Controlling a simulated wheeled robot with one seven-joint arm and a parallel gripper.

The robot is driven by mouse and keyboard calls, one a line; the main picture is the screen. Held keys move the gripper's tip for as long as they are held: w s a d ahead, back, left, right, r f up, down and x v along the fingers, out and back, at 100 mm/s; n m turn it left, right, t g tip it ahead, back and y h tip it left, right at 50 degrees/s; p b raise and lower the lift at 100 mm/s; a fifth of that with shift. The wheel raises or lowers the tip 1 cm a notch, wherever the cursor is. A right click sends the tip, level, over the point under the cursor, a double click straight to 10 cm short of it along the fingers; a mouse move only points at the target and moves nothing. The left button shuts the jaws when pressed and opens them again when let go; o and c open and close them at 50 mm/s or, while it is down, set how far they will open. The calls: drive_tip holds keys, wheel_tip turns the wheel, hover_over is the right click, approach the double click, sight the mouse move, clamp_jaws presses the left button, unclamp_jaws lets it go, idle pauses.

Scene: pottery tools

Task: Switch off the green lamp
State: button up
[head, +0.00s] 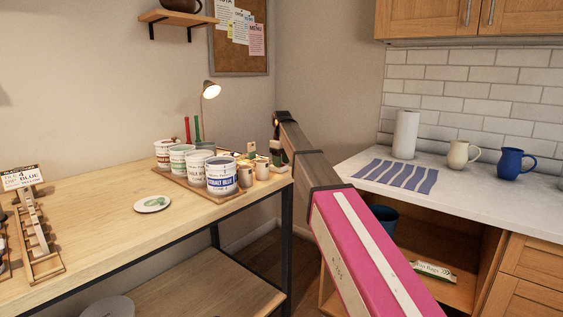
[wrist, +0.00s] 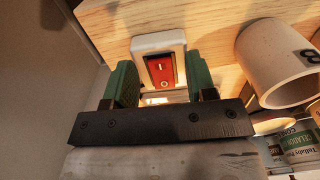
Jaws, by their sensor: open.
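A lit desk lamp (head: 210,90) stands at the back of the wooden workbench; its shade looks pale, and I cannot make out green on it. In the wrist view a red rocker switch (wrist: 161,70) in a white housing (wrist: 158,42) sits by the wooden surface. I cannot see whether a cord joins it to the lamp. My gripper (wrist: 160,75) is open, with its green fingers on either side of the switch and nothing held. In the head view my gripper (head: 276,150) is at the bench's right end, mostly hidden by my arm.
Labelled tubs (head: 222,175) and small cups (head: 262,169) stand on a tray close left of my gripper. A pale cup (wrist: 290,65) is close right in the wrist view. A counter (head: 460,195) with jugs is at right.

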drive_tip(key=c, duration=0.9)
drive_tip(key=shift+w+a+r+g+h, duration=0.1)
drive_tip(key=shift+w+a+g+h, duration=0.15)
drive_tip(key=shift+g+h, duration=0.65)
drive_tip(key=shift+h, duration=0.3)
drive_tip(key=o, duration=0.9)
